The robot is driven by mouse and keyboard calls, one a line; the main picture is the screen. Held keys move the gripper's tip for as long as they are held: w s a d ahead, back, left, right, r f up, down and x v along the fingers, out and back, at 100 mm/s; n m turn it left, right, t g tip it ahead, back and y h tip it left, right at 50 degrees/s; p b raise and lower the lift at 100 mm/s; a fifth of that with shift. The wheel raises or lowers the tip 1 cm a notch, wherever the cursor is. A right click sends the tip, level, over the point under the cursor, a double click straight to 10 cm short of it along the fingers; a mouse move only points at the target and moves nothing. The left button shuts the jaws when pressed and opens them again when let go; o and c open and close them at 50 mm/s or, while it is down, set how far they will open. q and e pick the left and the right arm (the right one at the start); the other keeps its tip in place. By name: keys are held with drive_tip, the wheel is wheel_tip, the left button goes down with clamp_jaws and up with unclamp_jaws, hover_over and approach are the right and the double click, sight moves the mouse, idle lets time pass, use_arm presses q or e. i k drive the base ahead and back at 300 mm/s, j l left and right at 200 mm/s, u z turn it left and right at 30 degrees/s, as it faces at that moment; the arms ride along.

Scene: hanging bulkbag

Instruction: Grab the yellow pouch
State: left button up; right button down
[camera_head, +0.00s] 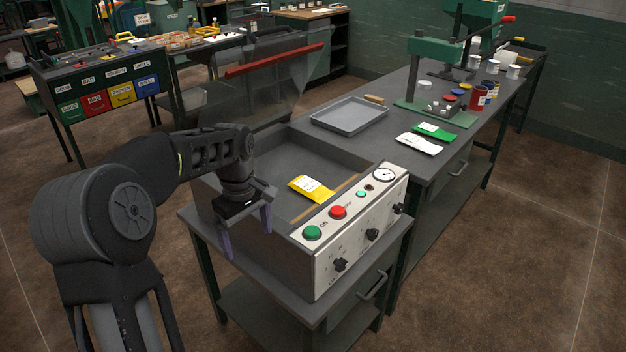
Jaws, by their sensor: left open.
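The yellow pouch (311,188) lies flat in the chamber of the grey sealing machine (281,215), near its front right inner edge, by a tan strip. It has a white printed label. My left gripper (246,236) hangs pointing down at the machine's front left wall, left of and nearer than the pouch. Its two purplish fingers are apart and nothing shows between them. The gripper does not touch the pouch. My right gripper is not in view.
The machine's clear lid (262,85) with a red bar stands raised behind the chamber. The control panel (352,228) has buttons, knobs and a gauge. On the bench right lie a grey tray (349,116), a green pouch (435,131), a white pouch (419,143) and a green press (432,75).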

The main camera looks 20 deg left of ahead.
sight(309, 188)
drive_tip(key=i, duration=1.1)
